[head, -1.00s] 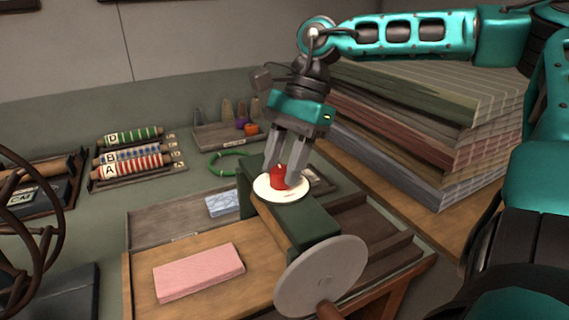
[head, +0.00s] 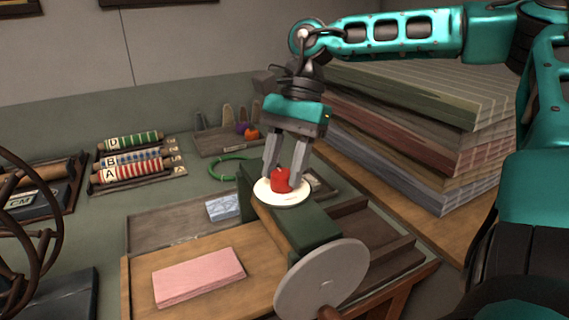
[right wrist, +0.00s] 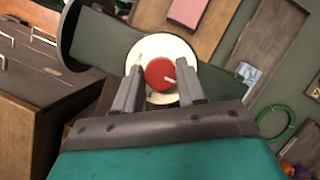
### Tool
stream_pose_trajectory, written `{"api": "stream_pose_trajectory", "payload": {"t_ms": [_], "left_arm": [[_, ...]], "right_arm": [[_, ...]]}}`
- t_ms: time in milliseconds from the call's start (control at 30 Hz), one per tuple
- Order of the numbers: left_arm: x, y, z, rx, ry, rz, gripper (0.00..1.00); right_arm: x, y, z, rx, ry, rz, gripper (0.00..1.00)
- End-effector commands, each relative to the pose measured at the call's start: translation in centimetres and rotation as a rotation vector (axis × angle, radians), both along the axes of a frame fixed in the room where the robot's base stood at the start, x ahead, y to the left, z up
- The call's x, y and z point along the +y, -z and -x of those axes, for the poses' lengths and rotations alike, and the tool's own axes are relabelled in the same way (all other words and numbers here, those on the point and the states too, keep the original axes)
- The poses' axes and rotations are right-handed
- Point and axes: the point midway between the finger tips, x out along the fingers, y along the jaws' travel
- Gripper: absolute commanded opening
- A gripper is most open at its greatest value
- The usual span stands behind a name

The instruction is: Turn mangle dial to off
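The mangle's dial is a red round knob (head: 281,181) on a white disc (head: 283,194), on top of the dark green mangle body (head: 310,228). In the right wrist view the red knob (right wrist: 159,73) has a short white pointer toward the lower right. My right gripper (head: 284,174) comes down from above with one finger on each side of the knob. In the right wrist view the fingers (right wrist: 160,76) stand apart, with white disc showing between them and the knob. Markings on the disc are too small to read. My left gripper is not in view.
A large grey handwheel (head: 322,280) stands at the mangle's front. A pink folded cloth (head: 198,277) lies on the wooden board at left. Patterned rollers (head: 130,160) and a green ring (head: 229,166) lie behind. Stacked boards (head: 430,140) rise close at right.

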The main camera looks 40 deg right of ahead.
Motion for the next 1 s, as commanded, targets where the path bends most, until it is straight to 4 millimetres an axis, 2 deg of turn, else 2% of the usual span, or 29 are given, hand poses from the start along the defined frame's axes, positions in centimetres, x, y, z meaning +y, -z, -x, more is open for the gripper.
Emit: {"api": "stream_pose_trajectory", "payload": {"t_ms": [33, 233, 567, 667, 1000], "left_arm": [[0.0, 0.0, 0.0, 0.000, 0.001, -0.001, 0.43], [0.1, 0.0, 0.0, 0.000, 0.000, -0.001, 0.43], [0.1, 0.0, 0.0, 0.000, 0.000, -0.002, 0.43], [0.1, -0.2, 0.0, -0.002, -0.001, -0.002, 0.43], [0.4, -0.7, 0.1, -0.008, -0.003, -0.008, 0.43]], "right_arm": [[0.0, 0.0, 0.0, -0.002, 0.000, 0.000, 0.44], [0.0, 0.0, 0.0, 0.000, 0.001, 0.000, 0.64], [-0.2, -0.5, -0.1, 0.000, 0.002, 0.000, 0.64], [-0.7, -1.7, -0.2, -0.002, 0.003, 0.001, 0.64], [-3.4, -8.6, -0.7, -0.003, 0.004, 0.002, 0.64]]}}
